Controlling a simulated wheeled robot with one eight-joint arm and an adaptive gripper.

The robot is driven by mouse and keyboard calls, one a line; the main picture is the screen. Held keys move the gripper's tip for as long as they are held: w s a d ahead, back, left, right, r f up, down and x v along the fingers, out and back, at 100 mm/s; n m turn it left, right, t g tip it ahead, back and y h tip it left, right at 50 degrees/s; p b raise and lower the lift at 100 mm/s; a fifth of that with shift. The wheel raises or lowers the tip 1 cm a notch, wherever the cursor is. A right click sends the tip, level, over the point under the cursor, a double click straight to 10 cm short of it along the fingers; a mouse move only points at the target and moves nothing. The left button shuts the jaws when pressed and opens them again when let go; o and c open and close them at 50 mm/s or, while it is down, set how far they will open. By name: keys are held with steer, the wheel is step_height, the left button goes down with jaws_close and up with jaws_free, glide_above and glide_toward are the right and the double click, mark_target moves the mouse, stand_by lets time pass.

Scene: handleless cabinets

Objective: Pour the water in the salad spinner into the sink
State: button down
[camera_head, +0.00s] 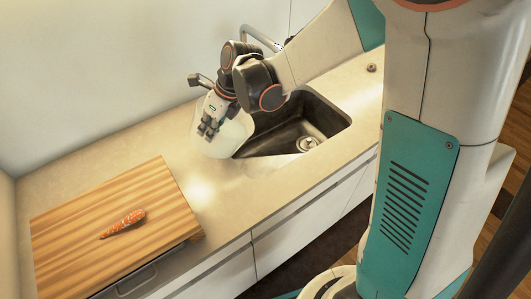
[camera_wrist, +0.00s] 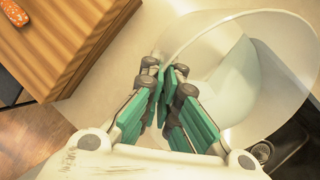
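The salad spinner (camera_head: 232,138) is a whitish see-through bowl at the left edge of the dark sink (camera_head: 328,118), partly over the counter. In the wrist view the clear bowl (camera_wrist: 285,35) shows its wide rim and a pale blue-green area inside that looks like water (camera_wrist: 238,85). My gripper (camera_head: 210,126) is at the bowl's near left side. In the wrist view its green-padded fingers (camera_wrist: 168,88) are close together with the bowl's wall between them. The bowl looks tilted; its underside contact is hidden.
A wooden cutting board (camera_head: 75,225) with an orange carrot-like item (camera_head: 124,223) lies on the counter at left. The faucet (camera_head: 258,38) stands behind the sink, partly hidden by my arm. The counter between board and sink is clear.

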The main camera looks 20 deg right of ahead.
steer(key=shift+d+r+y, duration=0.15)
steer(key=shift+d+y, duration=0.35)
steer(key=shift+d, duration=0.2)
steer(key=shift+s+d+y, duration=0.1)
steer(key=shift+d+y, duration=0.2)
steer(key=shift+d, duration=0.05)
steer(key=shift+d+r+b, duration=0.15)
steer(key=shift+d+b, duration=0.1)
steer(key=shift+b, duration=0.1)
steer(key=shift+y, duration=0.3)
steer(key=shift+d, duration=0.3)
steer(key=shift+s+d+r+y+b, duration=0.1)
steer(key=shift+d+r+y+b, duration=0.05)
steer(key=shift+d+y+b, duration=0.55)
